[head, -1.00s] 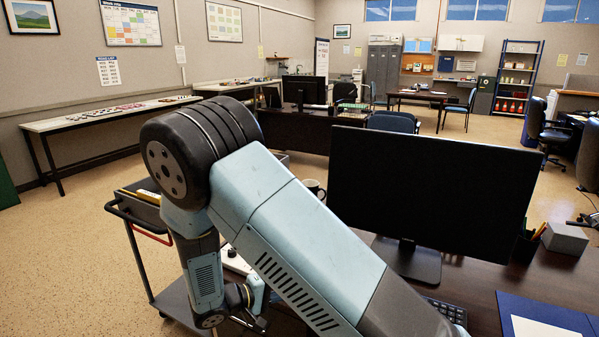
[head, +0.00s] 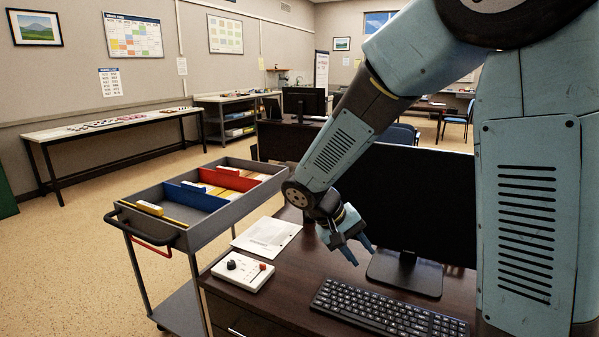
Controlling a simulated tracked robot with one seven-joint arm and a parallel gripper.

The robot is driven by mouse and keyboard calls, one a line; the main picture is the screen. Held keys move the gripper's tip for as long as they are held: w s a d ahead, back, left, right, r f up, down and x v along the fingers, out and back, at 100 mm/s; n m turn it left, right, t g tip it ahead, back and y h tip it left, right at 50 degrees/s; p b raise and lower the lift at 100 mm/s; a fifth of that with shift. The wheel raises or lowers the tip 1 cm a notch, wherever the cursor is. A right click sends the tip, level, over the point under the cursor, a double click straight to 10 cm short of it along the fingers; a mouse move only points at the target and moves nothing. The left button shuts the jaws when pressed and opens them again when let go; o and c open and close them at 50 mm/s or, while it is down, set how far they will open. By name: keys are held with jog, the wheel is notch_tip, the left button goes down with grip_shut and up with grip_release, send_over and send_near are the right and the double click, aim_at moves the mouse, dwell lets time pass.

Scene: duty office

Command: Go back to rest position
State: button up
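My gripper (head: 362,256) is above the dark desk (head: 290,290), in front of the monitor (head: 420,205) and left of its stand. Its two blue fingers point down and to the right, with a gap between them. Nothing shows between the fingers. The arm comes down from the upper right of the head view and hides part of the monitor and of the room behind.
A keyboard (head: 388,312) lies below the gripper. A white control box (head: 242,272) with knobs and a paper sheet (head: 267,236) lie left. A grey trolley (head: 262,202) with file compartments stands beside the desk. Open floor lies farther left.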

jog(key=s+d+r+m+t+y, duration=0.1)
jog(key=s+d+r+t+y, duration=0.1)
jog(key=s+d+r, duration=0.3)
jog(key=s+d+r+m+t+y, duration=0.1)
jog(key=s+d+r+t+y, duration=0.2)
jog(key=s+r, duration=0.7)
jog(key=shift+s+d+y, duration=0.45)
jog(key=shift+d+y, duration=0.55)
jog(key=shift+d, duration=0.05)
jog(key=shift+d, duration=0.1)
